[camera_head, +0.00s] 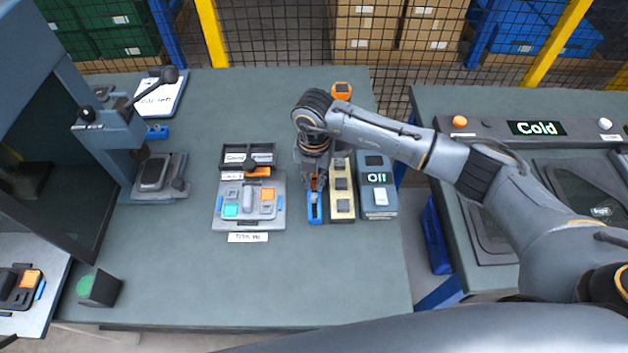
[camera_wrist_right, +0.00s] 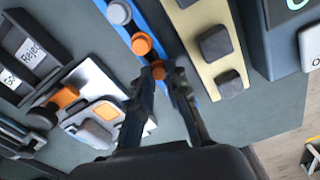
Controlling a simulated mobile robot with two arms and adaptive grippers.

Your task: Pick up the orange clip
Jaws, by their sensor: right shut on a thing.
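My right gripper (camera_head: 313,182) points down over a narrow blue holder (camera_head: 315,212) near the middle of the table. The wrist view shows its fingertips (camera_wrist_right: 166,76) closed around a small orange clip (camera_wrist_right: 157,71) at the blue holder (camera_wrist_right: 171,38). The fingers hide part of the clip, and I cannot tell whether it is clear of the holder. Another round orange piece (camera_wrist_right: 141,44) and a grey one (camera_wrist_right: 118,12) sit farther along the holder. My left gripper is not in view.
A beige strip with dark blocks (camera_head: 342,203) and a grey box reading "Off" (camera_head: 377,197) stand right of the holder. A grey fixture tray (camera_head: 232,217) and a dark labelled bin (camera_head: 236,153) are left. The table front (camera_head: 255,290) is clear.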

